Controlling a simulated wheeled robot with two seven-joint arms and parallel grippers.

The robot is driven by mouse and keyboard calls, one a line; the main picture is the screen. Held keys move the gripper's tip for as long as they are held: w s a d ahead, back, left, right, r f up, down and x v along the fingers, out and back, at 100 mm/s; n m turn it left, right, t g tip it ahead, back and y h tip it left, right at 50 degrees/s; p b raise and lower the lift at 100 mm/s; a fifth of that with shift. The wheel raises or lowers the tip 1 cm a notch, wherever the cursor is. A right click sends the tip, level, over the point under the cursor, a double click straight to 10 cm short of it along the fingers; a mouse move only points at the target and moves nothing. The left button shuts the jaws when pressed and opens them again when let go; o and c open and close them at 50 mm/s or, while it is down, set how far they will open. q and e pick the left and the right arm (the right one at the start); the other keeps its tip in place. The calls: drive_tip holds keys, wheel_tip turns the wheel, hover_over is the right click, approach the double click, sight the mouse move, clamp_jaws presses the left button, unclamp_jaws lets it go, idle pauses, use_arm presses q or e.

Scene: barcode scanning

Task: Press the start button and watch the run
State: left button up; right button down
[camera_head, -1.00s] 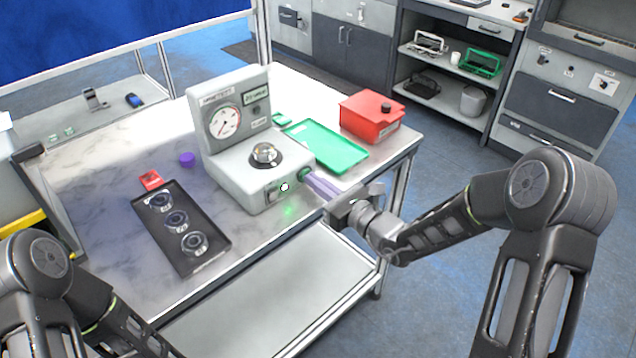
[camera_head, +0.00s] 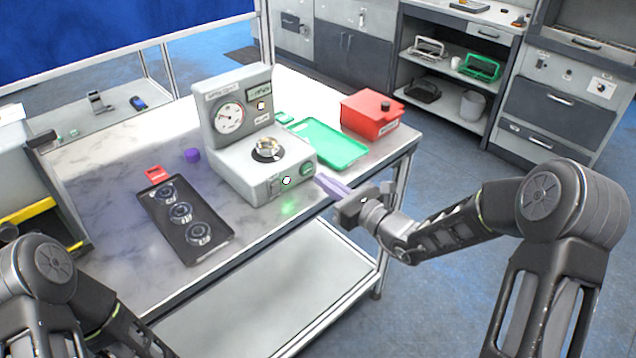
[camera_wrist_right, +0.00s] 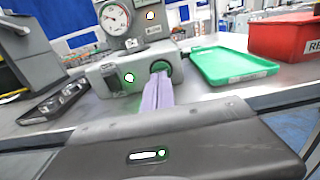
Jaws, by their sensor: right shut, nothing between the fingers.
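The grey test machine (camera_head: 235,172) stands on the table, with a dial gauge (camera_head: 229,118) and small display (camera_head: 259,92) on its upright panel. A round metal part (camera_head: 267,148) sits on its top. The green start button (camera_head: 307,168) is on its front, beside a lit white lamp (camera_head: 286,180); another lamp (camera_head: 261,105) is lit on the panel. My right gripper (camera_head: 319,179) is shut and empty, its purple fingers just short of the button. In the right wrist view the fingers (camera_wrist_right: 158,80) overlap the button (camera_wrist_right: 160,66). My left gripper is out of frame.
A black tray (camera_head: 214,254) with several round parts lies left of the machine. A red tag (camera_head: 155,172) and purple cap (camera_head: 192,155) lie near it. A green tray (camera_head: 330,141) and red box (camera_head: 371,116) are at the right. The marble table (camera_head: 110,170) is clear at left.

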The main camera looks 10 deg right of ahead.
drive_tip(key=b+v, duration=0.1)
drive_tip(key=v, duration=0.9)
drive_tip(key=shift+d+f, duration=0.1)
drive_tip(key=shift+f, duration=0.05)
drive_tip(key=shift+w, duration=0.1)
idle(1.5)
